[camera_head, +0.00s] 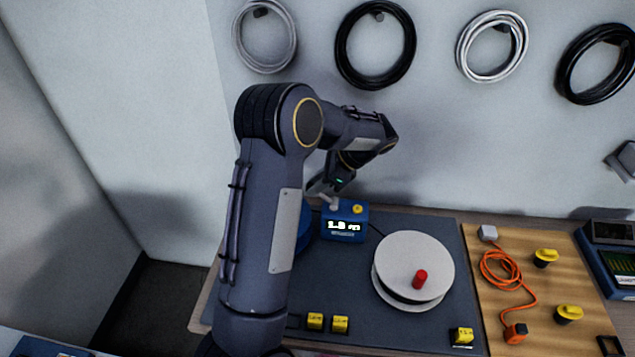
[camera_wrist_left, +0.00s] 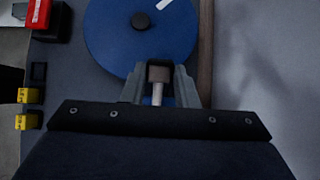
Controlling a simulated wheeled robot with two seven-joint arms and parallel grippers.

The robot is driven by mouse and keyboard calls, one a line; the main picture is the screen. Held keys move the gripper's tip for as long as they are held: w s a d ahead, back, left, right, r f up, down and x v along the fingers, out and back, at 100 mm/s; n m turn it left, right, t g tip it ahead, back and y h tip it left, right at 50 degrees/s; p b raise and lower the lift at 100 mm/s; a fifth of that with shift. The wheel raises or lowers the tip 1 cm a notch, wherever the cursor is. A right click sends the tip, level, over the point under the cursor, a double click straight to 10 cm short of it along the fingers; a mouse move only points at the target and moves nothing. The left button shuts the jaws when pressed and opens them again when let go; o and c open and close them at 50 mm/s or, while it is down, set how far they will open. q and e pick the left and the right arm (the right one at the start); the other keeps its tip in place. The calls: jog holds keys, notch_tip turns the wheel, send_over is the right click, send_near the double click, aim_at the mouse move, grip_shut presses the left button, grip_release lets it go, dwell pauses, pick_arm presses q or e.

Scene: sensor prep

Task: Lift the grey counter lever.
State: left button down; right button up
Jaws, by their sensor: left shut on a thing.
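The blue counter box (camera_head: 344,222) with a lit display and a yellow button stands at the back of the dark mat. The grey counter lever (camera_head: 334,204) rises from its top left. My left gripper (camera_head: 325,190) reaches down to the lever from above. In the left wrist view its two fingers (camera_wrist_left: 160,82) are closed on the lever's brownish-grey knob (camera_wrist_left: 159,73), with the pale stem (camera_wrist_left: 157,93) below it. The counter box is mostly hidden in that view. My right gripper is not in view.
A blue reel (camera_wrist_left: 140,40) lies beside the counter, mostly hidden by my left arm in the head view. A white reel with a red knob (camera_head: 414,262) lies to the right. Small yellow blocks (camera_head: 340,324) sit at the front. A wooden board (camera_head: 490,310) holds an orange cable.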

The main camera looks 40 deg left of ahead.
pick_arm(q)
jog(key=c, duration=1.1)
grip_release()
jog(key=shift+w+d+r, duration=0.2)
jog(key=shift+d+r, duration=0.05)
jog(key=b+v, duration=0.1)
jog(key=v, duration=0.6)
jog(key=shift+s, duration=0.1)
